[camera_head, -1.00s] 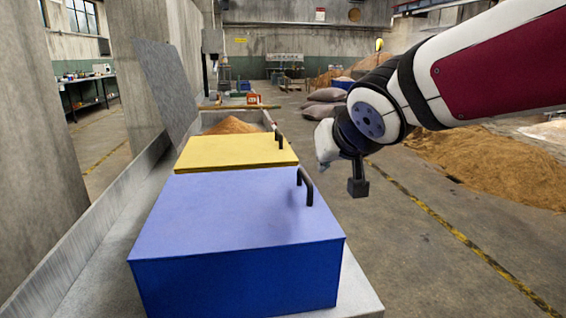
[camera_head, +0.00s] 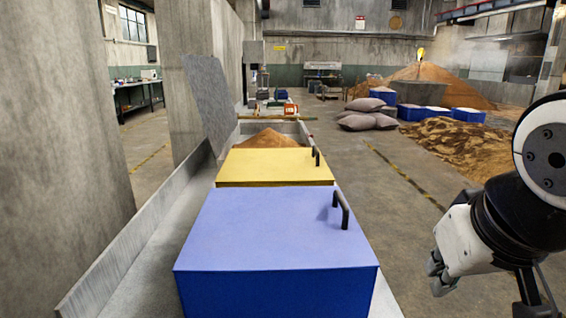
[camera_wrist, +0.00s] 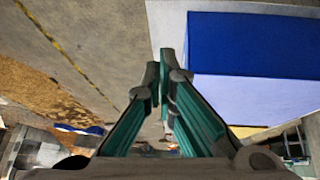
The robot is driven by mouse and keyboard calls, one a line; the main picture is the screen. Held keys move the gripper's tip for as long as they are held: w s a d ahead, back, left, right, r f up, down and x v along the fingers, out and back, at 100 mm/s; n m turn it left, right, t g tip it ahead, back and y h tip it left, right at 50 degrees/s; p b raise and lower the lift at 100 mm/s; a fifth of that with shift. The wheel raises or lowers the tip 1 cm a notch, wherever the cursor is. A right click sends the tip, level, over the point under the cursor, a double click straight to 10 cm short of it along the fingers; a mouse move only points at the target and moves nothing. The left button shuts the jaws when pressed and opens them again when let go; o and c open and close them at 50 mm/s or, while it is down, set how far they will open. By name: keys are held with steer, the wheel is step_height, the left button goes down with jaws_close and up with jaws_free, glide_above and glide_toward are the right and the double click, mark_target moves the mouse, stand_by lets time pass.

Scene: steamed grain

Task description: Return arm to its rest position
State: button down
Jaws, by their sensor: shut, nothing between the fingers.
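My arm shows at the right edge of the head view, bent downward. My gripper (camera_head: 438,276) hangs over the open floor to the right of the blue box (camera_head: 278,289), apart from it. In the wrist view, the two green-sided fingers of my gripper (camera_wrist: 160,75) come together at the tips with nothing between them. The blue box (camera_wrist: 250,48) shows upside down to the right of the fingers there.
A yellow-lidded box (camera_head: 275,167) and an open bin of grain (camera_head: 271,138) stand behind the blue box, all in a grey trough. A tilted grey panel (camera_head: 209,98) stands at left. Sacks (camera_head: 367,116) and grain piles lie beyond.

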steer(key=s+a+f+g+y, duration=0.1)
steer(key=s+f+g, duration=0.2)
steer(key=s, duration=0.4)
steer(key=s+a+f+g, duration=0.1)
steer(key=s+f+g, duration=0.1)
steer(key=s, duration=0.6)
step_height(320, 180, up, 23)
steer(key=t+p, duration=0.3)
steer(key=p, duration=1.8)
steer(key=shift+w+f+p, duration=0.15)
steer(key=shift+w+p, duration=0.2)
steer(key=shift+w, duration=0.05)
